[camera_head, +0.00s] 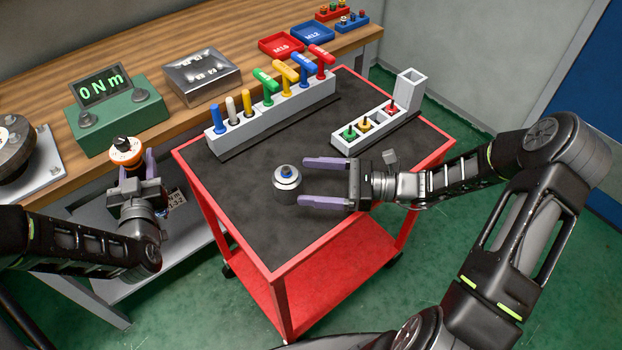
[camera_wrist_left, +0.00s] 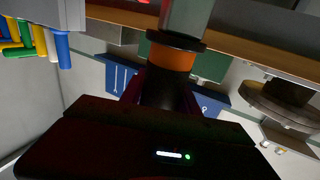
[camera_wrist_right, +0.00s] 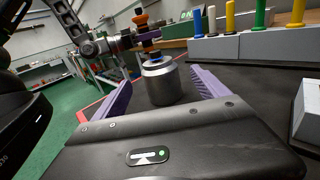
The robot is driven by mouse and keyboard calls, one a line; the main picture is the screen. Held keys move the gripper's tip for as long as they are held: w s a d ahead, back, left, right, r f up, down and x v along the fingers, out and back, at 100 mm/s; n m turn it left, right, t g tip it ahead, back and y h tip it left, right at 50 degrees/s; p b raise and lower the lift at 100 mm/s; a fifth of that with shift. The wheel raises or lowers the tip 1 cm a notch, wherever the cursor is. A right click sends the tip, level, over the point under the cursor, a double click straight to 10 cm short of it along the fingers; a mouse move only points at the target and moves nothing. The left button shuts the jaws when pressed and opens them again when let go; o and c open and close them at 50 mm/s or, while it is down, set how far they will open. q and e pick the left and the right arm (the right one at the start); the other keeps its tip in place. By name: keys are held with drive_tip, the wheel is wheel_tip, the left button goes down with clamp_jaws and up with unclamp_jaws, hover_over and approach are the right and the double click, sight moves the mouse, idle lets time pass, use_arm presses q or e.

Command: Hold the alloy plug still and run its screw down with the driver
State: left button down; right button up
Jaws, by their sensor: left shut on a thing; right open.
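The alloy plug (camera_head: 287,192), a short silver cylinder with a blue centre on top, stands upright on the cart's dark top. My right gripper (camera_head: 322,183) is open at its right side, with its purple fingers pointing at it. In the right wrist view the plug (camera_wrist_right: 161,86) shows between the fingertips, with gaps on both sides. My left gripper (camera_head: 135,170) is shut on the driver (camera_head: 126,152), which has an orange band and dark top, left of the cart. The left wrist view shows the driver's orange band (camera_wrist_left: 170,57) and black collar close up.
A grey rack (camera_head: 270,115) with coloured handles stands along the cart's back. A smaller holder (camera_head: 372,128) with green, yellow and red pieces is at right. The workbench behind carries a green readout box (camera_head: 118,115) showing 0 Nm. The cart's front is clear.

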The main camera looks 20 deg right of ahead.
sight(274, 175)
drive_tip(key=p+x, duration=0.1)
drive_tip(key=x, duration=0.8)
drive_tip(key=shift+c, duration=0.4)
drive_tip(key=shift+d, duration=0.1)
clamp_jaws()
idle(0.4)
idle(1.1)
